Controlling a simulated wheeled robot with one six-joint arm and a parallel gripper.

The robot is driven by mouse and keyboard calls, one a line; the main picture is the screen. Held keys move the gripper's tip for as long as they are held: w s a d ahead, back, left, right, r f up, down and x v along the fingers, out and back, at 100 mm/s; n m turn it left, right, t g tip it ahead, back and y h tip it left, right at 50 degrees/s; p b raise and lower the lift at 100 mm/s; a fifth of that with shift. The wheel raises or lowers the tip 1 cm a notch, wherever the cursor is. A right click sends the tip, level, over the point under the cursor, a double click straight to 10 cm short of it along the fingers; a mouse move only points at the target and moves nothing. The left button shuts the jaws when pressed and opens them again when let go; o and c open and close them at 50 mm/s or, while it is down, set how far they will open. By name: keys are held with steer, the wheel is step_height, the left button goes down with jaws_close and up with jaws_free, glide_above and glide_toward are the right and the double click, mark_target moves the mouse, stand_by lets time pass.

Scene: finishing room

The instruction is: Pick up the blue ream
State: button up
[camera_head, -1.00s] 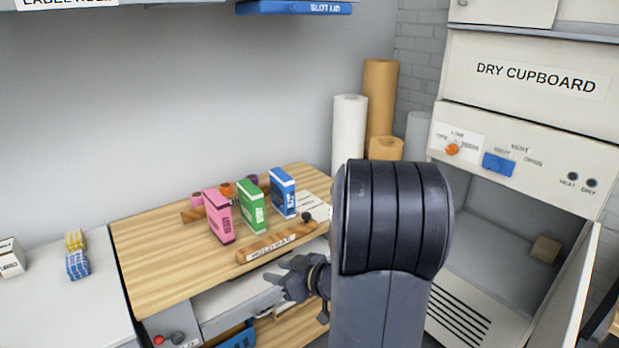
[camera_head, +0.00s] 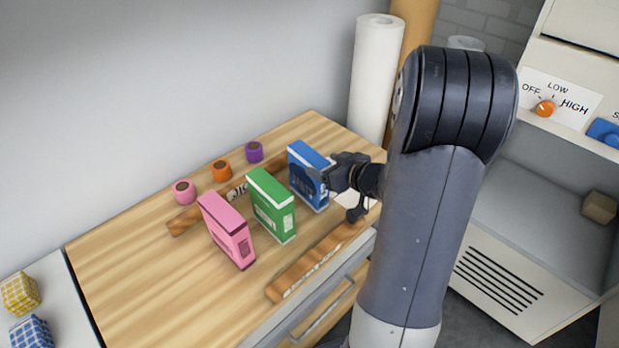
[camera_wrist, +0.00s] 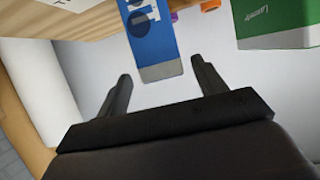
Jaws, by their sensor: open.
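The blue ream (camera_head: 312,178) stands upright on the wooden bench top, at the right end of a row with the green ream (camera_head: 272,205) and the pink ream (camera_head: 228,232). My gripper (camera_head: 318,176) is at the blue ream's right side and covers part of its face. In the wrist view the blue ream (camera_wrist: 153,50) lies ahead, between the directions of my two open fingers (camera_wrist: 163,88). The fingers look empty, and I cannot tell whether either touches the ream. The green ream (camera_wrist: 275,22) shows at the upper right there.
Pink (camera_head: 184,191), orange (camera_head: 221,170) and purple (camera_head: 254,152) rolls stand behind the reams. Wooden strips lie behind and in front of the row. A white paper roll (camera_head: 376,80) stands at the back right. The bench's left part is clear.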

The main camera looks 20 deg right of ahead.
mark_target(312, 160)
steer(key=x, duration=0.5)
steer(key=shift+w+a, duration=0.2)
steer(key=shift+r, duration=0.1)
steer(key=shift+c, duration=0.3)
jaws_close()
stand_by(0.3)
